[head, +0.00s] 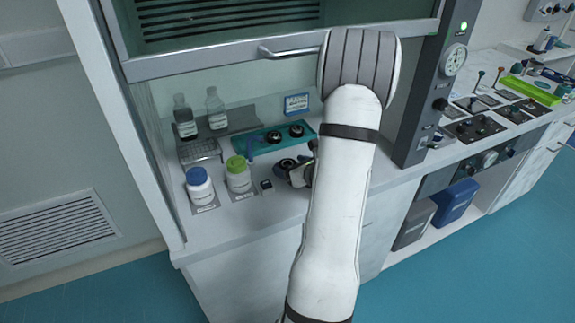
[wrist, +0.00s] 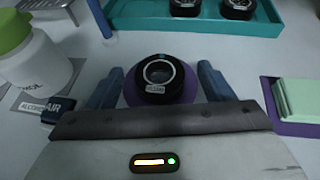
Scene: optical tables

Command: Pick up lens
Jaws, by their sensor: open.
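The lens (wrist: 160,76) is a black ring mount with a clear centre and a small white label. It sits on a round purple patch in the wrist view. My gripper (wrist: 162,84) is open, with one blue-grey finger on each side of the lens and a visible gap on both sides. In the head view a dark round piece (head: 286,166), seemingly this lens, lies beside my gripper (head: 304,174), partly hidden by my arm. Two more black ring mounts stand in a teal tray (wrist: 268,28) behind; they also show in the head view (head: 296,130).
A green-capped bottle (head: 238,174) and a blue-capped bottle (head: 200,186) stand left of my gripper. A small dark block (head: 266,185) lies between. A blue upright rod (wrist: 98,18) stands behind the left finger. Pale green stacked pieces (wrist: 297,98) lie right. The raised hood sash (head: 230,52) hangs above.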

